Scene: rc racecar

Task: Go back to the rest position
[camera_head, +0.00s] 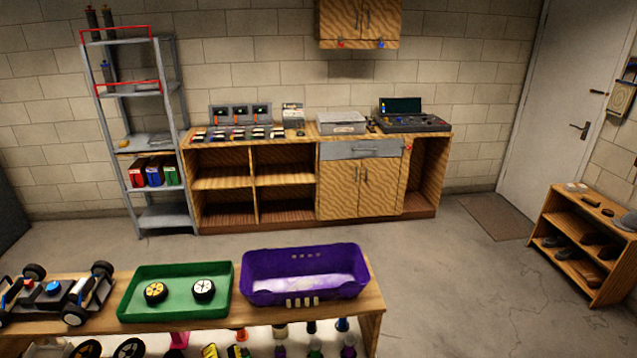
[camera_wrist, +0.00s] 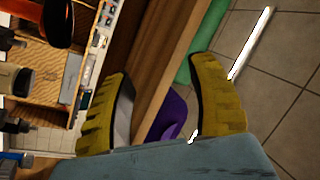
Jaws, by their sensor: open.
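My gripper (camera_wrist: 163,108) shows in the wrist view as two yellow ridged fingers spread wide apart on a blue-grey body. It is open, with nothing between the fingers. Its view is turned sideways. Behind the fingers are a wooden edge, part of something purple (camera_wrist: 172,115) and part of something green (camera_wrist: 207,40). My gripper does not show in the head view, so its place over the room cannot be told from there.
In the head view a wooden bench (camera_head: 372,300) carries an RC car chassis (camera_head: 55,290), a green tray (camera_head: 180,312) with two wheels, and an empty-looking purple bin (camera_head: 304,278). A metal shelf (camera_head: 160,215), a wooden cabinet (camera_head: 345,190) and a shoe rack (camera_head: 590,240) stand beyond open floor.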

